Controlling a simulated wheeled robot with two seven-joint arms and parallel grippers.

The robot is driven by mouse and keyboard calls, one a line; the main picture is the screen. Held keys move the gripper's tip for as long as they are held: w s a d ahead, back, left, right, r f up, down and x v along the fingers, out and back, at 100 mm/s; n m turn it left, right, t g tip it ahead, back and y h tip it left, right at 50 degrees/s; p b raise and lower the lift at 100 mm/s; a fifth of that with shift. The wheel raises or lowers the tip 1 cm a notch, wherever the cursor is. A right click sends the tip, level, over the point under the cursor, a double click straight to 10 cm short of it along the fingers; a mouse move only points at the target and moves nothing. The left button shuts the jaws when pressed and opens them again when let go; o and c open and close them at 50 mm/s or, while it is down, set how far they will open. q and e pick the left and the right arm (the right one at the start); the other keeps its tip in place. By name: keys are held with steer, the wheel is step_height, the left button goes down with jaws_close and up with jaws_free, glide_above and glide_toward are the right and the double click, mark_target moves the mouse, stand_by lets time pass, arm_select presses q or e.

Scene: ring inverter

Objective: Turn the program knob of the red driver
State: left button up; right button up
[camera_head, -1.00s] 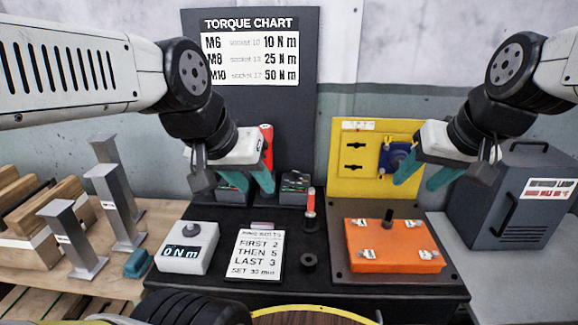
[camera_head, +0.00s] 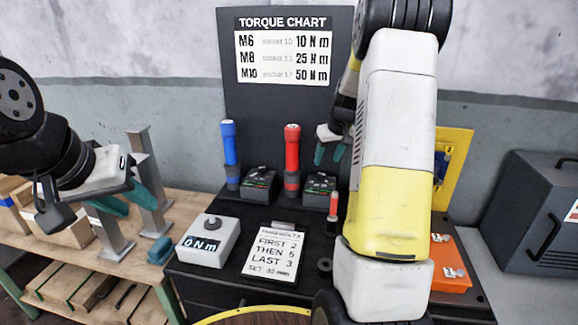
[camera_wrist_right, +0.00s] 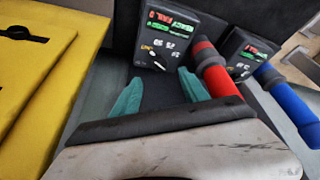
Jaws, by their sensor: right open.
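The red driver (camera_head: 292,150) stands upright in the middle of the bench. A dark control box (camera_head: 319,188) sits to its right. In the right wrist view this box (camera_wrist_right: 168,38) shows red and green displays, and a small white pointer-like mark (camera_wrist_right: 158,64) on its face, too small to read surely. The red driver (camera_wrist_right: 214,72) is beside it. My right gripper (camera_head: 328,158) is open and empty above the box; its teal fingers (camera_wrist_right: 160,80) lie apart just short of the box's face in the wrist view. My left gripper (camera_head: 147,208) is open and empty at the left.
The blue driver (camera_head: 229,145) and its box (camera_head: 259,182) stand left of the red driver. A torque chart (camera_head: 284,50) is behind. A grey button box (camera_head: 208,240) and note card (camera_head: 272,252) lie in front. My right forearm hides much of the yellow panel (camera_head: 455,160) and orange box (camera_head: 450,262).

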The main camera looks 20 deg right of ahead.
mark_target(322, 174)
steer(key=x, duration=0.7)
steer(key=shift+f, duration=0.25)
jaws_close()
